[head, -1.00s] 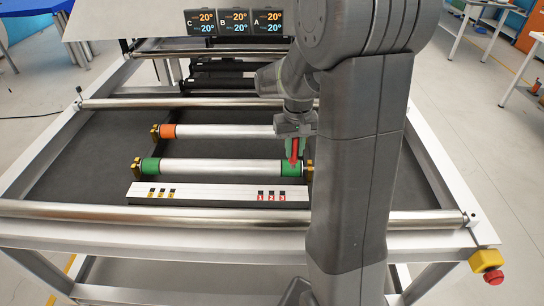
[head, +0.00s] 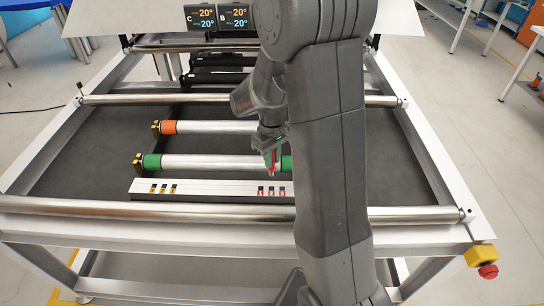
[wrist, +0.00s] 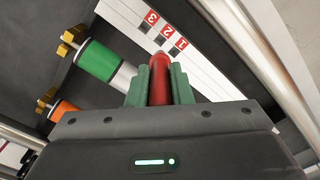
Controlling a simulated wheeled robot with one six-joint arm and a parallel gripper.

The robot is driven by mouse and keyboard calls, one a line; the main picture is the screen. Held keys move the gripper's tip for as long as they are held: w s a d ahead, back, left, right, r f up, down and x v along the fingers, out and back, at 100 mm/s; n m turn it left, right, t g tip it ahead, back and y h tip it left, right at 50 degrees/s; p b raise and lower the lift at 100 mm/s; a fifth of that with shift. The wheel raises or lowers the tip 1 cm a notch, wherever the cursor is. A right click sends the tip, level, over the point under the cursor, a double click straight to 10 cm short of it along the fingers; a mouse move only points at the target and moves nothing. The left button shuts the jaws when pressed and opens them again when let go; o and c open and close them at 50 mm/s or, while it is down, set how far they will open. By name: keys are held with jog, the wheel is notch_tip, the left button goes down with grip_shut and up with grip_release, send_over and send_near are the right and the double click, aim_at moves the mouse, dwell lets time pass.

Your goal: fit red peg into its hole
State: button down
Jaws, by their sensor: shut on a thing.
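My gripper (head: 270,155) has green fingers, shut on a red peg (wrist: 161,75). In the wrist view the peg sticks out between the fingers (wrist: 160,88), its tip beside the red number labels. A white board (head: 220,187) lies along the front of the dark bed. Its right end has dark square marks with red labels 1, 2 and 3 (head: 272,193); its left end has similar marks with yellow labels (head: 163,189). In the head view the peg (head: 273,161) appears above the red-labelled end, apparently clear of the board. Which hole it lines up with, I cannot tell.
Behind the board lie a roller with green ends (head: 151,161) and one with an orange end (head: 168,127), both in brass-coloured holders. A long metal roller (head: 120,206) crosses the front. The dark bed at left (head: 75,150) is clear. My arm hides the right side.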

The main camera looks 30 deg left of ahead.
aim_at(272, 170)
jog(key=shift+f+b, duration=1.85)
jog(key=shift+f, duration=0.85)
jog(key=shift+f+b, duration=1.5)
jog(key=shift+f, duration=0.45)
jog(key=c, duration=1.2)
grip_release()
jog(key=shift+r, duration=0.15)
notch_tip(272, 170, up, 14)
jog(key=shift+f, duration=0.2)
notch_tip(272, 170, down, 13)
jog(key=shift+r+p, duration=0.1)
jog(key=shift+p, duration=0.3)
jog(key=shift+f, duration=0.25)
